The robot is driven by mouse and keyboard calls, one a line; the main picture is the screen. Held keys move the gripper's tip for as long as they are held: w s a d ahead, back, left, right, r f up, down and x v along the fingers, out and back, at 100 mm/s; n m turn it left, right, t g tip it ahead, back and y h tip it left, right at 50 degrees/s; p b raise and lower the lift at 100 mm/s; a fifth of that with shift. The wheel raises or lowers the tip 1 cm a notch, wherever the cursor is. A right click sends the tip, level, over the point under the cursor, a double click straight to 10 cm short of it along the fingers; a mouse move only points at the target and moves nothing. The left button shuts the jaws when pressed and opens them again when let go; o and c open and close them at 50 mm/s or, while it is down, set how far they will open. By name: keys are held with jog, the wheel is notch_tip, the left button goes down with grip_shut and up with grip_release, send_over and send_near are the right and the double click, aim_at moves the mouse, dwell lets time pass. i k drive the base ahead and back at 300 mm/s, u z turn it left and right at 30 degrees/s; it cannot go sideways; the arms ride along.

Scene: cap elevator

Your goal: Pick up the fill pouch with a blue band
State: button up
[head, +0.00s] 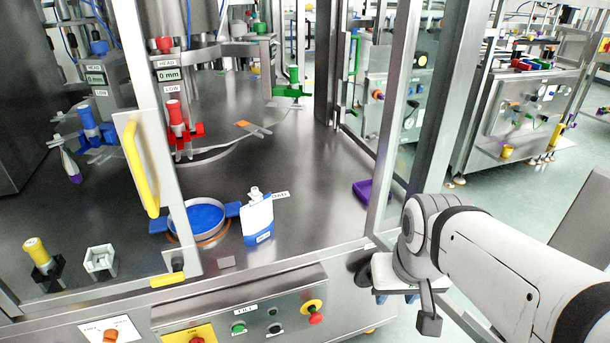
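A white fill pouch with a blue band (257,218) around its lower part stands upright, slightly tilted, on the steel deck in the head view. It has a small white spout on top. It is just right of a round blue dish. My arm comes in from the right and ends low near the deck's front right corner. My gripper (430,320) seems to be the dark part below the arm's joint, well right of the pouch and apart from it. Its fingers cannot be made out, so its opening is unclear.
The blue dish (197,217) has side handles. A glass door frame with a yellow handle (140,168) stands at left, a steel post (412,120) at right. A purple tray (363,192) lies near the right edge. A purple-banded pouch (71,167) is far left.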

aim_at(257, 216)
jog(key=z, duration=2)
jog(key=k, duration=2.35)
jog(key=u, duration=1.4)
jog(key=i, duration=1)
